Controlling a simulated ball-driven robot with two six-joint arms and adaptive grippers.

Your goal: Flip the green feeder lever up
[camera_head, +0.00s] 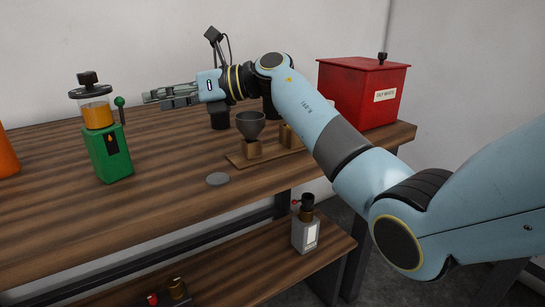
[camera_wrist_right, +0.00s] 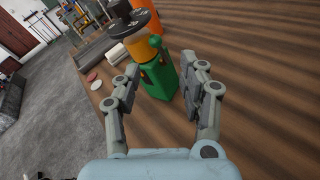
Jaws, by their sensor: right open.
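The green feeder (camera_head: 108,155) stands upright on the wooden table at the left, with an orange-filled clear hopper (camera_head: 97,115) and a dark lid on top. Its lever, with a green ball knob (camera_head: 119,101), rises on the right side of the feeder. My right gripper (camera_head: 146,100) is open and empty, to the right of the knob and apart from it. In the right wrist view the feeder (camera_wrist_right: 160,80) shows between and beyond the open fingers (camera_wrist_right: 160,92), and the knob (camera_wrist_right: 155,41) shows against the hopper. My left gripper is not in view.
An orange object (camera_head: 6,158) stands at the left edge. A lower shelf (camera_head: 265,262) holds a small grey device (camera_head: 306,232).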

